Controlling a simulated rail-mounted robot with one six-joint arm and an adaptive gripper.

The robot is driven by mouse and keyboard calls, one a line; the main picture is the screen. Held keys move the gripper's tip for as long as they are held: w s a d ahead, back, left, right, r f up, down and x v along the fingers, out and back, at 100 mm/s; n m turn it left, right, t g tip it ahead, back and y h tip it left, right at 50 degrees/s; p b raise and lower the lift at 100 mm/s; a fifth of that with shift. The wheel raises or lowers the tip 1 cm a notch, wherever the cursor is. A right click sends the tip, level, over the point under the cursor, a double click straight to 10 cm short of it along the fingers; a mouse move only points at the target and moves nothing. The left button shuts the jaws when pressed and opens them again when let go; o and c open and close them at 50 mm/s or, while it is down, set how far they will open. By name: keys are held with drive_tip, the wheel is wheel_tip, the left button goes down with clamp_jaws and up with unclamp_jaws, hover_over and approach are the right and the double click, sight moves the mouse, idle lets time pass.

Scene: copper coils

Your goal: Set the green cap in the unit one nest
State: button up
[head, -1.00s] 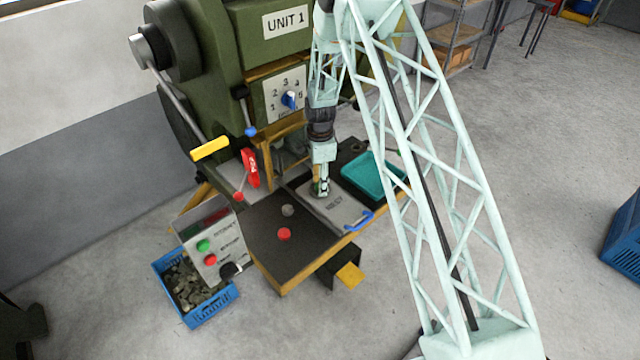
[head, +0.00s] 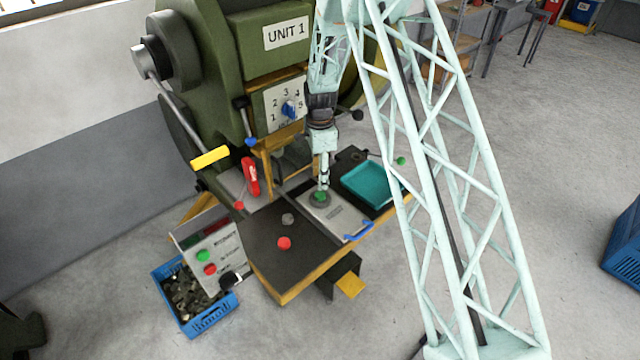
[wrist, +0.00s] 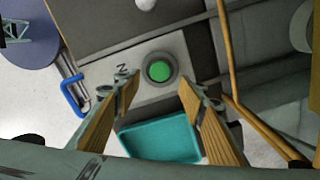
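The green cap (head: 320,197) lies in the round grey ring of the nest on the light slide plate (head: 345,222) under the UNIT 1 press (head: 245,60). In the wrist view the cap (wrist: 159,70) looks centred in the dark nest ring (wrist: 146,82) and flat. My gripper (head: 324,186) is just above it, pointing down. In the wrist view my gripper (wrist: 158,82) is open, with one finger on each side of the cap and a gap to both. Nothing is held.
A teal tray (head: 368,185) lies right of the plate, and a blue handle (head: 358,232) is at its front. A red button (head: 284,243) and a grey knob (head: 288,219) are on the dark table. A yellow press frame (wrist: 232,60) stands close to my fingers.

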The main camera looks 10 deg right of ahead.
drive_tip(key=shift+r, duration=2.15)
